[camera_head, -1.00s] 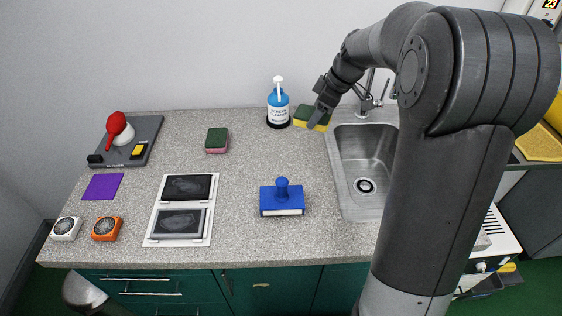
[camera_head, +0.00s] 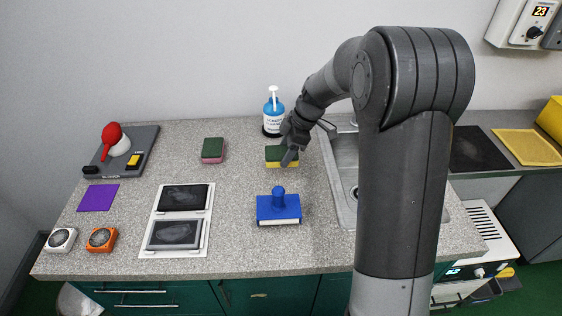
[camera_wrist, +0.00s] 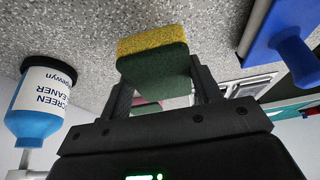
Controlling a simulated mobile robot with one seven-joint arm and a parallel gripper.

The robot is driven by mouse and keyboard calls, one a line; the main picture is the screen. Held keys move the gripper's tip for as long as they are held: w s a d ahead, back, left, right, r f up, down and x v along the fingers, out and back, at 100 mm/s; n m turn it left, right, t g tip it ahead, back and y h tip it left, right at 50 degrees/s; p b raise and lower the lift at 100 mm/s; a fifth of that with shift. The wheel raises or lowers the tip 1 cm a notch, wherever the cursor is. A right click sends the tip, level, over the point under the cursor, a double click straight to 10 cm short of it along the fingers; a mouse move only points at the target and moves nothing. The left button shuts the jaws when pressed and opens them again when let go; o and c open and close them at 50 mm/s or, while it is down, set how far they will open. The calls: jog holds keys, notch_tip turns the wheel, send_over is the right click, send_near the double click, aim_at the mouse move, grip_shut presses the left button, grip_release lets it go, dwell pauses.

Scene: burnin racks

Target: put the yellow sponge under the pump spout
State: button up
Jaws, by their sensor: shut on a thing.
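The yellow sponge (camera_head: 273,163), with a dark green top layer, is on or just above the counter in front of the pump bottle; I cannot tell if it touches the counter. My gripper (camera_head: 287,160) is shut on it. In the wrist view the sponge (camera_wrist: 155,62) sits between the two fingers of my gripper (camera_wrist: 160,78), yellow side facing the camera's top. The pump bottle (camera_head: 273,118), blue with a white label and a white pump spout (camera_head: 273,91), stands upright near the wall, behind the sponge. The bottle (camera_wrist: 42,100) shows at the left in the wrist view, apart from the sponge.
A green and pink sponge (camera_head: 212,151) lies left of the bottle. A blue block with a knob (camera_head: 278,208) stands in front of the held sponge. The sink (camera_head: 341,170) is to the right, partly hidden by my arm. Bare counter lies between the two sponges.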

aim_at(281, 171)
jog(key=shift+w+a+f, duration=0.25)
jog(key=shift+a+f, duration=0.2)
jog(key=shift+a, duration=0.2)
jog(key=shift+f, duration=2)
jog(key=shift+f, duration=0.1)
jog(key=o, duration=0.9)
jog(key=shift+o, duration=0.2)
